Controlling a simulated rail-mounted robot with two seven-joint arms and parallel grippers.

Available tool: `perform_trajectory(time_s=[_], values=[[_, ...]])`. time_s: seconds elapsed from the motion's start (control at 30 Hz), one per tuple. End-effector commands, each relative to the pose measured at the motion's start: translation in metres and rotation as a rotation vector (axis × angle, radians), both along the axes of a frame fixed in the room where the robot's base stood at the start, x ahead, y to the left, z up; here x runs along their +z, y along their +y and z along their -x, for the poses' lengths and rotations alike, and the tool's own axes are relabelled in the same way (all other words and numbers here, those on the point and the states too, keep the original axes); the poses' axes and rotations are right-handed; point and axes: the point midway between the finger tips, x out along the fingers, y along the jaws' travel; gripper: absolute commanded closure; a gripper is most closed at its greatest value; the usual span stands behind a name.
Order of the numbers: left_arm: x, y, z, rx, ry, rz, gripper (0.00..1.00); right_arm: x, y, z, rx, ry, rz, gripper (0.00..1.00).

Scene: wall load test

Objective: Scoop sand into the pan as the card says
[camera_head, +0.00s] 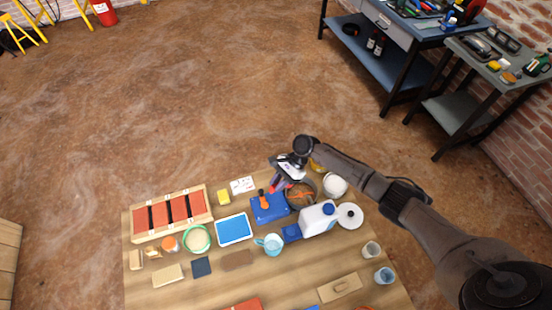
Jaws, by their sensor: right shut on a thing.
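My right gripper (281,183) is over the back of the wooden table, shut on a small red-handled tool that looks like a scoop (277,188). The tool's far end is too small and covered to make out. A dark round pan (292,202) with brown contents and an orange streak stands just right of it. A blue block-like base (268,211) with an orange part on top is just left and in front. My left gripper is out of view.
A blue tray (234,229), a green-rimmed bowl (197,239) and a wooden box (206,191) with brick-red panels are left. Cups stand front right.

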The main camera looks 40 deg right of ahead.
Motion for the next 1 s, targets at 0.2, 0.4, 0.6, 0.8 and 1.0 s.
perform_trajectory(time_s=[0.2,0.4,0.6,0.8,1.0], values=[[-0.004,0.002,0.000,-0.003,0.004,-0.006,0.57,-0.046,-0.015,0.014,0.023,-0.020,0.179,1.00],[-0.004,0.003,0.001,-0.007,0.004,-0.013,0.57,-0.048,-0.022,0.007,-0.035,-0.024,0.327,1.00],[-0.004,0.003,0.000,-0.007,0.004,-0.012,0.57,-0.048,-0.021,0.007,-0.054,-0.022,0.411,1.00],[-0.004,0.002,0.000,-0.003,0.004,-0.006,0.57,-0.048,-0.022,0.007,-0.056,-0.021,0.427,1.00],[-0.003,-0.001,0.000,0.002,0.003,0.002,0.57,-0.048,-0.022,0.007,-0.056,-0.021,0.426,1.00]])
